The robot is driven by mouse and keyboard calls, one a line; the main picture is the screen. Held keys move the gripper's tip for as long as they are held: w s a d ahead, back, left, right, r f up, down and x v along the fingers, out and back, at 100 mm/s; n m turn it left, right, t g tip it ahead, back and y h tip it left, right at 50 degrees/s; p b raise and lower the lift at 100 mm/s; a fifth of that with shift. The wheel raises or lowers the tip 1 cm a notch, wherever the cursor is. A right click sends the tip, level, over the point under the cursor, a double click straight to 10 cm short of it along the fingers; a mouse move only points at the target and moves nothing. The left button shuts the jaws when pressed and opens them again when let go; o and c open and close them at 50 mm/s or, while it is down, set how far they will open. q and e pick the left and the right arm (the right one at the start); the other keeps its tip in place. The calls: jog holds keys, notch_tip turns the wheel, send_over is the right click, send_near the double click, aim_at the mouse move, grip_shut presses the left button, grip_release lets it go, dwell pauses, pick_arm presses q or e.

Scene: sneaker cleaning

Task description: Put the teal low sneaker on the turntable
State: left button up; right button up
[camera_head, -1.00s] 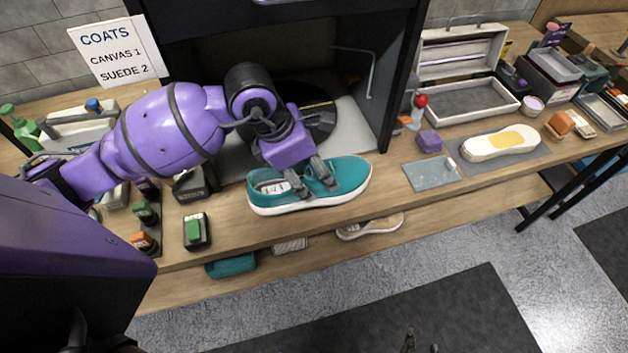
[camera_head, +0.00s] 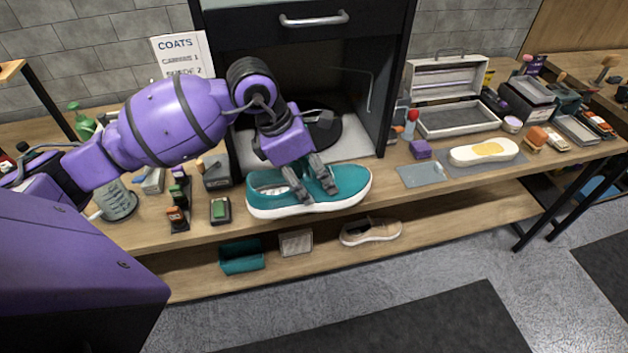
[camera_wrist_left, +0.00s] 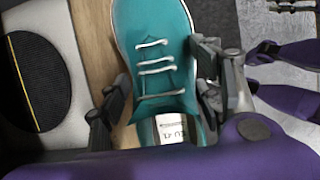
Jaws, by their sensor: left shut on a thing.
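The teal low sneaker (camera_head: 345,187) has a white sole and white laces, and lies with its toe to the right at the front of the bench. My left gripper (camera_head: 312,188) is shut on it near its opening, from above. The left wrist view shows the sneaker (camera_wrist_left: 153,30) between the two fingers (camera_wrist_left: 160,100). I cannot tell whether the sole touches the bench. The turntable (camera_head: 322,135) is a black disc inside the open booth behind the sneaker, partly hidden by my arm. It also shows in the left wrist view (camera_wrist_left: 38,85). My right gripper is not seen.
The booth's side wall (camera_head: 392,90) stands right of the turntable. A green-topped block (camera_head: 220,209) and a grey holder (camera_head: 214,172) sit left of the sneaker. A beige shoe (camera_head: 371,231) is on the lower shelf.

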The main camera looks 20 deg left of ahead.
pick_arm(q)
jog(key=shift+s+r, duration=0.2)
jog(key=shift+s, duration=0.05)
